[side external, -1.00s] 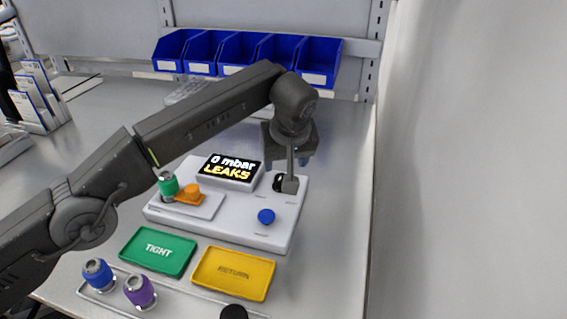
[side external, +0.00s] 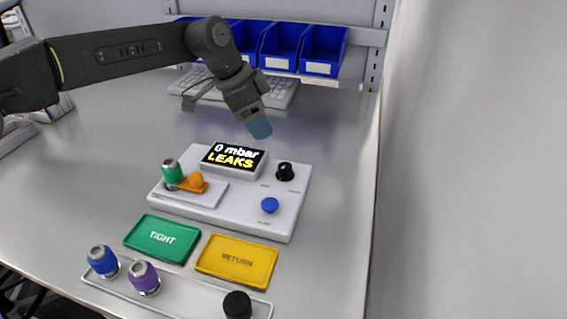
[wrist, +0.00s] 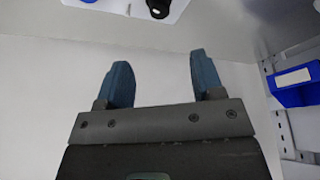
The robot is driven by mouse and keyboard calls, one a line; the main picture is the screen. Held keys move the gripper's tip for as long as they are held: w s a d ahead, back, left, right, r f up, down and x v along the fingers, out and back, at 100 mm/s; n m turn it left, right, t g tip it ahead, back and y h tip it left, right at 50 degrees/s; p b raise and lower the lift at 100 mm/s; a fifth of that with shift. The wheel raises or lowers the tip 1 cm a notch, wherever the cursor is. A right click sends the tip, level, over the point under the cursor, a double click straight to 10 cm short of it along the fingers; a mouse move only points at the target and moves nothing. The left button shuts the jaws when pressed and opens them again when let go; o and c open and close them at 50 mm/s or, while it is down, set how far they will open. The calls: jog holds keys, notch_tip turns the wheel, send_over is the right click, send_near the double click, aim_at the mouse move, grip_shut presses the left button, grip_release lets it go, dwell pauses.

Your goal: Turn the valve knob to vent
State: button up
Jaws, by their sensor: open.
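The black valve knob (side external: 285,171) stands on the right of the white test unit (side external: 228,214), and its pointer direction is too small to read for sure. The unit's display (side external: 233,157) reads "0 mbar LEAKS". My gripper (side external: 260,128) is in the air above and behind the unit, clear of the knob. In the wrist view its two blue fingers (wrist: 160,85) are apart with nothing between them. The knob (wrist: 159,7) shows there at the top edge, partly cut off.
A green fitting (side external: 172,173) sits on the unit beside an orange part (side external: 196,181). A blue button (side external: 270,205) is in front of the knob. The green TIGHT tray (side external: 162,238) and yellow RETURN tray (side external: 237,260) lie in front. Blue bins (side external: 320,50) line the back.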

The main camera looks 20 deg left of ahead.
aim_at(285, 166)
jog(key=x, duration=1.3)
jog(key=shift+f, duration=0.3)
jog(key=c, duration=0.9)
jog(key=shift+n, duration=0.3)
jog(key=n+y, duration=0.1)
jog(key=n, duration=0.2)
jog(key=n+t+y, duration=0.1)
jog(key=n, duration=0.2)
jog(key=shift+d+t, duration=0.15)
jog(key=shift+t, duration=0.15)
jog(key=n+y, duration=0.1)
jog(key=n, duration=0.1)
jog(key=n+y, duration=0.1)
jog(key=n, duration=0.2)
jog(key=shift+t, duration=0.3)
jog(key=shift+n, duration=0.3)
